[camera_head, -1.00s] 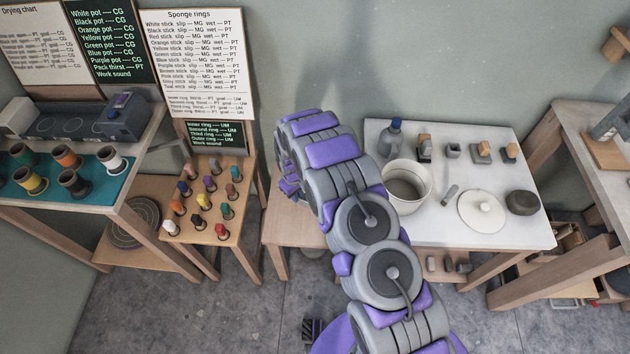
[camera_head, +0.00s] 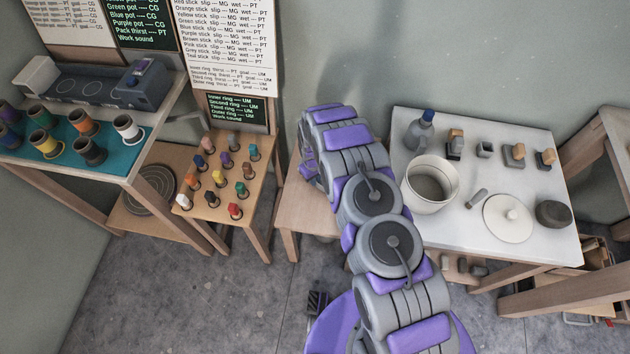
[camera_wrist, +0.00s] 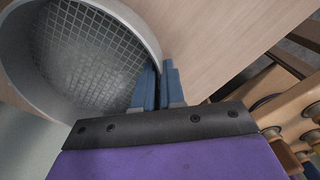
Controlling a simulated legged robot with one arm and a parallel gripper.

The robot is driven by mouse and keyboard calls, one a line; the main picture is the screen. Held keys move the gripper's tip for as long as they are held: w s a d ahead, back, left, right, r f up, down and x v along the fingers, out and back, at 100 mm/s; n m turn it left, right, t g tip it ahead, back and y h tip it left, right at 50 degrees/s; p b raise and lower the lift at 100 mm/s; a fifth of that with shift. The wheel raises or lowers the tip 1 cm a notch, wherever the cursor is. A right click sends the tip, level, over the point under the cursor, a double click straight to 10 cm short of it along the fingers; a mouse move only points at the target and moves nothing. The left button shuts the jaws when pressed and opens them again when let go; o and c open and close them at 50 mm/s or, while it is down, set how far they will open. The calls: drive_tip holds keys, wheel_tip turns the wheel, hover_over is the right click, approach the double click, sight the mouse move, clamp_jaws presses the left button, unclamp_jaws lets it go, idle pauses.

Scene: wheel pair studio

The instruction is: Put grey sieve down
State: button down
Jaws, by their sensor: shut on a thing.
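The grey sieve (camera_wrist: 85,50) fills the upper left of the wrist view, with its round wall and square mesh showing. My gripper (camera_wrist: 159,85) is shut on the sieve's rim, with one blue-grey finger inside the wall and one outside. Light wood (camera_wrist: 215,40) lies behind the sieve. I cannot tell whether the sieve touches it. In the head view my arm reaches over a low wooden table (camera_head: 298,212); the gripper and sieve are hidden behind the arm there.
A rack of coloured sticks (camera_head: 225,190) stands left of the low table. A white-topped table (camera_head: 460,232) on the right holds a white bucket (camera_head: 431,190), a lidded disc (camera_head: 508,218) and a bottle (camera_head: 421,135). Cups stand on a teal mat (camera_head: 110,170) at far left.

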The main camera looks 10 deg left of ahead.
drive_tip(key=shift+a+f, duration=0.2)
drive_tip(key=shift+f, duration=0.7)
drive_tip(key=shift+r, duration=0.1)
drive_tip(key=shift+d, duration=0.25)
drive_tip(key=c, duration=1.6)
unclamp_jaws()
drive_tip(key=shift+o, duration=1.9)
drive_tip(key=shift+a, duration=0.15)
